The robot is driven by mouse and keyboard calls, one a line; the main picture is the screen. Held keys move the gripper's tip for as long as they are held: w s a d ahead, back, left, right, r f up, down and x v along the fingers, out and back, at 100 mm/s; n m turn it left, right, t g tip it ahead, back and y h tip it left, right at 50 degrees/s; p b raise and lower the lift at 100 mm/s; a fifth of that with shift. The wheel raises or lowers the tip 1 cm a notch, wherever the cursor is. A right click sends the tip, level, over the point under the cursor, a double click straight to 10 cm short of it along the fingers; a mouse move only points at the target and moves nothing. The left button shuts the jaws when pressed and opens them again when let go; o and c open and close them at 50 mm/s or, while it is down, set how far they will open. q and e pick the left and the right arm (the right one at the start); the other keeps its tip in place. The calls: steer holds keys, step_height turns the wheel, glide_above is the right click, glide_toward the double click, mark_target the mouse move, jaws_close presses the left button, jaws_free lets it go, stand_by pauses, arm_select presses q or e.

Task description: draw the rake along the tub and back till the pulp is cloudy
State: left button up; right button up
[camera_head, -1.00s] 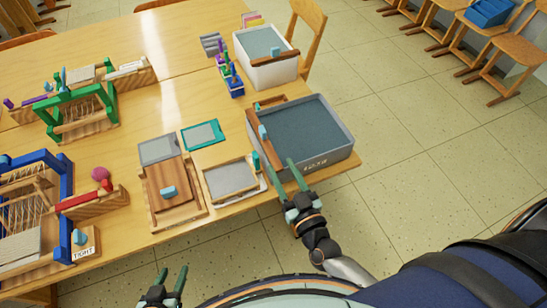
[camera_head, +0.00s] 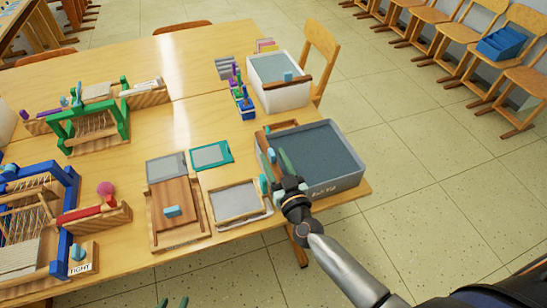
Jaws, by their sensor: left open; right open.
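The grey tub (camera_head: 338,184) stands at the table's near right corner, filled with flat, dark blue-grey pulp (camera_head: 318,146). A wooden rake (camera_head: 264,141) lies across the tub's left end, with a light-blue grip block (camera_head: 271,156) on it. My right gripper (camera_head: 283,163) is open over the tub's near left part, fingers just right of the block. I cannot tell if they touch it; the wrist hides part of the near wall. My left gripper (camera_head: 173,302) is open and empty at the bottom edge, mostly out of the picture.
A white tub (camera_head: 283,98) with its own wooden bar stands behind. Left of the grey tub lie a framed screen (camera_head: 236,202), a wooden board (camera_head: 173,206) and a teal frame (camera_head: 211,155). Looms (camera_head: 90,125) fill the table's left.

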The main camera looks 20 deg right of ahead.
steer(key=shift+w, duration=0.35)
steer(key=shift+c, duration=0.2)
jaws_close()
stand_by(1.0)
